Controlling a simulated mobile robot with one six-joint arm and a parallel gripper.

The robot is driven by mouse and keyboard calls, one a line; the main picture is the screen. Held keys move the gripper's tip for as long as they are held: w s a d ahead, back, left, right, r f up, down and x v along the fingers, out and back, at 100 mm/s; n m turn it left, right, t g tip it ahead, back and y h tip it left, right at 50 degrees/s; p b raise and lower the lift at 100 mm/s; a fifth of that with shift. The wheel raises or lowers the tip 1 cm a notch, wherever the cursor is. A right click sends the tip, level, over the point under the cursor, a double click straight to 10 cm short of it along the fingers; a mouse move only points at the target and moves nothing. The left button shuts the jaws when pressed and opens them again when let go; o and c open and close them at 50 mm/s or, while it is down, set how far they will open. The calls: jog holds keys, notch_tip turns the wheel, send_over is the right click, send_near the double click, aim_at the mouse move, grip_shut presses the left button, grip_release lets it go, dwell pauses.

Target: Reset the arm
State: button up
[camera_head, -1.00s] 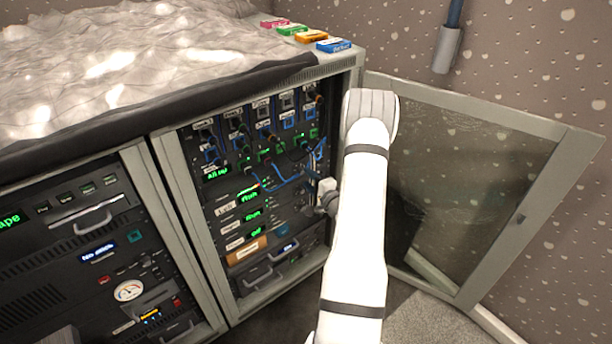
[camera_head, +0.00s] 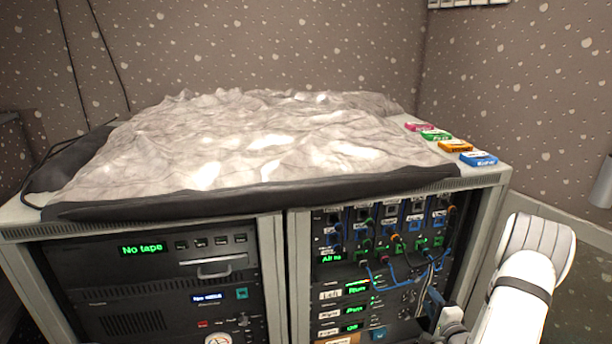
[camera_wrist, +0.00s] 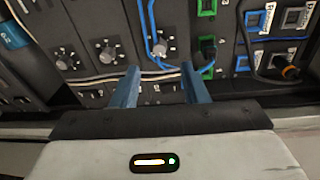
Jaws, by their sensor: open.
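My gripper shows in the wrist view (camera_wrist: 158,88) with its two blue-grey fingers spread apart and nothing between them. It faces the rack panel with knobs (camera_wrist: 108,52), blue cables (camera_wrist: 152,35) and green and blue sockets. I cannot tell whether a fingertip touches the panel. In the head view my white arm (camera_head: 520,290) is at the lower right, in front of the right side of the rack (camera_head: 385,235). The gripper's fingertips are not clear there.
A crumpled pale cover (camera_head: 260,145) lies on the cabinet top (camera_head: 495,180). Pink, green, orange and blue (camera_head: 479,158) cassette-like boxes lie at its right end. A left bay shows a "No tape" display (camera_head: 142,249). A grey hanging cylinder (camera_head: 603,185) is at the right edge.

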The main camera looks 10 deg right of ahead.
jog(key=w+a+r+n+g+h+p, duration=0.1)
jog(key=a+r+n+g+p, duration=0.4)
jog(key=r, duration=0.7)
jog(key=a+r+n+g+h+p, duration=0.15)
jog(key=a+r+n+p, duration=0.35)
jog(key=r, duration=0.6)
jog(key=s+a+r+n+g+y+p, duration=0.1)
jog(key=s+a+r+n+g+p, duration=0.2)
jog(key=s+a+r, duration=0.5)
jog(key=s+a+r+n+g+y+p, duration=0.1)
jog(key=s+a+r+n+g+p, duration=0.2)
jog(key=s, duration=1.3)
jog(key=a+r+n+g, duration=0.2)
jog(key=a+r, duration=0.3)
jog(key=a, duration=0.3)
jog(key=shift+a+n+y, duration=0.2)
jog(key=shift+n+y, duration=0.15)
jog(key=shift+n, duration=0.15)
jog(key=shift+c, duration=0.4)
